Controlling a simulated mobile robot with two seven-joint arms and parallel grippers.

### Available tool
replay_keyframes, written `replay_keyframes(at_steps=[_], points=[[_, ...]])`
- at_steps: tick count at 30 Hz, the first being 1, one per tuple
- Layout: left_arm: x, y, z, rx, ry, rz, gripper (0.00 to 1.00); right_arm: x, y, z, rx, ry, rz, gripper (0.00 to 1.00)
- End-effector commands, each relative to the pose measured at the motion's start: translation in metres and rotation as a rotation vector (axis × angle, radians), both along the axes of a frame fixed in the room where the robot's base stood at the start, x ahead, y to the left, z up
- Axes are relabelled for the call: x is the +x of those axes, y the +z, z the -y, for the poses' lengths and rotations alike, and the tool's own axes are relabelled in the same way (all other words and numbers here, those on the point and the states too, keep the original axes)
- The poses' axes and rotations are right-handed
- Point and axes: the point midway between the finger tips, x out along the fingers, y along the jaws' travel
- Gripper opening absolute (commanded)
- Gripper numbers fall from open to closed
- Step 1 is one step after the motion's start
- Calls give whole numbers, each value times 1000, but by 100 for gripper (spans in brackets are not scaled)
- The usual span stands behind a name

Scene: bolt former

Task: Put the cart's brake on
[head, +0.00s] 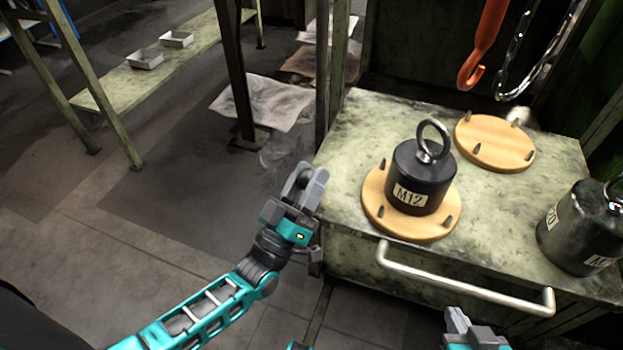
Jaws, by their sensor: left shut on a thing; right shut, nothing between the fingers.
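The cart (356,140) has a worn grey-green top and a metal handle bar (465,283) along its near side. My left gripper (309,182) is beside the cart's left edge, near its front left corner, with its fingers pointing up in the picture. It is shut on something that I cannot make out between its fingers. My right gripper (458,321) shows only in part at the bottom edge, below the handle bar. It is shut and empty. I cannot clearly make out the cart's brake.
A black M12 weight (418,182) stands on a wooden pegged disc (381,212). An empty pegged disc (497,146) lies behind it, and another weight (572,236) stands right. Orange and chrome hooks (478,62) hang above.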

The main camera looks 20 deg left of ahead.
Motion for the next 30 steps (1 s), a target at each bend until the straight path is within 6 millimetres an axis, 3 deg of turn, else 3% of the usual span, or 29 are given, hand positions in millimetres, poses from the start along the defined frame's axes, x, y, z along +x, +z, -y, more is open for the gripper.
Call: replay_keyframes(at_steps=[6,7,9,20,30], points=[[0,0,-4,-8,6,-1,0,0,0,0,1,-1,0,0],[0,0,-4,-9,7,0,45,0,0,0,1,-1,0,0],[0,0,-4,-7,6,0,51,0,0,0,1,-1,0,0],[-5,-4,-4,-2,5,-3,51,0,0,-1,7,-4,0,0],[-63,-39,-16,-3,4,-5,51,0,-1,-2,7,-4,-1,0]])
